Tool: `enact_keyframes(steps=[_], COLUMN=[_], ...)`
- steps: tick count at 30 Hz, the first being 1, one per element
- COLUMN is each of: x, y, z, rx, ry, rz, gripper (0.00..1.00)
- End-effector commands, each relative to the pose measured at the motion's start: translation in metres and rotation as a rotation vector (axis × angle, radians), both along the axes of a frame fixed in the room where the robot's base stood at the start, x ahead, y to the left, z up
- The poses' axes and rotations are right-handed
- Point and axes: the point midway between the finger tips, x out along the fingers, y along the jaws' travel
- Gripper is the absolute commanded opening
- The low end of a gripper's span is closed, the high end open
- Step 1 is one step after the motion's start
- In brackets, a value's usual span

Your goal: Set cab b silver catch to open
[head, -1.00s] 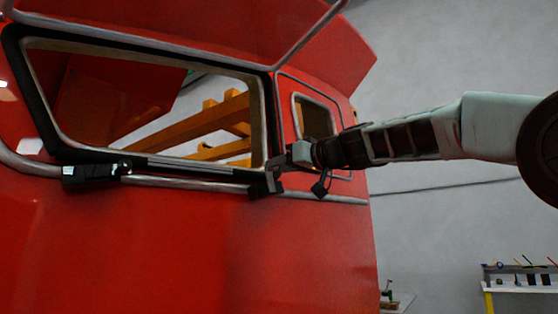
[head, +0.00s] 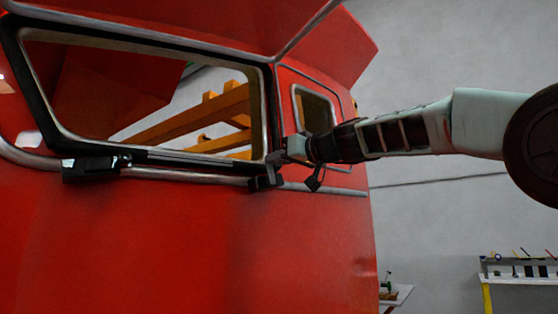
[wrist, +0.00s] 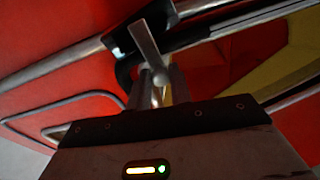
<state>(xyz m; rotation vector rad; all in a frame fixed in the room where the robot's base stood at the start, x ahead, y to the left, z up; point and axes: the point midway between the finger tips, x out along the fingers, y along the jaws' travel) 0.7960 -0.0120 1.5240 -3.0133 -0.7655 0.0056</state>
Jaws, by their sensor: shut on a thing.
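The red cab (head: 150,240) has a black-framed window opening with a metal rail below it. At the lower right corner of this window is a catch with a black base (head: 265,182) and a silver lever (head: 278,157). In the wrist view the silver lever (wrist: 143,42) is a flat bar standing up from between my fingers, in front of the black bracket. My gripper (head: 287,155) reaches in from the right and is shut on the lever. In the wrist view my gripper (wrist: 161,88) covers the lever's lower end.
Another black catch (head: 90,168) sits at the window's lower left on the same rail. A raised red panel (head: 230,20) hangs above the window. A small black tag-like part (head: 314,180) hangs below my gripper. A bench (head: 520,280) stands far to the right.

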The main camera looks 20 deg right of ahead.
Motion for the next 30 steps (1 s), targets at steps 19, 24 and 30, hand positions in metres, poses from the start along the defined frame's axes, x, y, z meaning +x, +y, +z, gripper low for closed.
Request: enact_keyframes(steps=[19, 24, 30], x=[0.008, 0.009, 0.011], y=[-0.022, -0.028, -0.034], z=[-0.006, -0.009, -0.013], rx=[0.467, 0.619, 0.795], ry=[0.174, 0.230, 0.297], rz=[-0.061, -0.080, -0.102], gripper=[0.00, 0.00, 0.00])
